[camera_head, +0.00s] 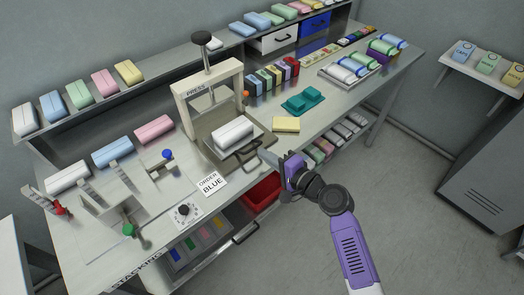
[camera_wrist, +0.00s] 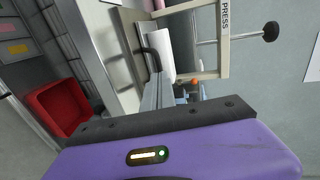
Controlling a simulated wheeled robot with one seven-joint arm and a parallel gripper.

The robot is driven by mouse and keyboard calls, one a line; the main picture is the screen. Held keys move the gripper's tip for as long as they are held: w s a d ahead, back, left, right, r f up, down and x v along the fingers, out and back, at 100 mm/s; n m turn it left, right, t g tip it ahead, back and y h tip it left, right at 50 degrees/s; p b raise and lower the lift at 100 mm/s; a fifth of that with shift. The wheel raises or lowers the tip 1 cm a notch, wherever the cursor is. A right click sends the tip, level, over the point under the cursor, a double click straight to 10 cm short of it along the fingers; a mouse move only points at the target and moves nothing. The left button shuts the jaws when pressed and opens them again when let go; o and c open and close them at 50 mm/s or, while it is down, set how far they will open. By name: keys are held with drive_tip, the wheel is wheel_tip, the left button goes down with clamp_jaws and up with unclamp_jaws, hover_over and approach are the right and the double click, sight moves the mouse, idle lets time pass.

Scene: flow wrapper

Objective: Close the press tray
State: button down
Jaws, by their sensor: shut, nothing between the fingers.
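The press (camera_head: 209,95) is a cream frame with a black-knobbed spindle, standing mid-bench. Its tray (camera_head: 238,158) sticks out toward the front edge, with a white wrapped block (camera_head: 233,132) on it and a dark handle at its front. My gripper (camera_head: 276,158) is shut and empty, close to the right of the tray handle; I cannot tell whether it touches. In the wrist view the press frame (camera_wrist: 224,40) stands sideways, and the dark tray handle (camera_wrist: 150,58) and white block (camera_wrist: 168,45) lie just beyond my fingers (camera_wrist: 152,92).
A yellow block (camera_head: 286,124) and a teal holder (camera_head: 303,101) lie right of the press. An ORDER BLUE card (camera_head: 212,184) and a dial box (camera_head: 184,211) lie to the left. A red bin (camera_head: 262,191) is below the bench edge.

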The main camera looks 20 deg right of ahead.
sight(238, 132)
drive_tip(key=shift+x, duration=1)
drive_tip(key=b+x, duration=0.1)
drive_tip(key=x, duration=0.2)
drive_tip(key=r+b+x, duration=0.1)
drive_tip(key=x, duration=0.2)
drive_tip(key=b+x, duration=0.1)
drive_tip(key=x, duration=0.2)
drive_tip(key=shift+w+a+r, duration=0.2)
drive_tip(key=shift+w+r, duration=0.1)
drive_tip(key=shift+w, duration=0.25)
drive_tip(key=shift+w+a+r, duration=0.1)
drive_tip(key=shift+w+r, duration=0.05)
drive_tip(key=shift+w, duration=0.1)
drive_tip(key=shift+r, duration=0.2)
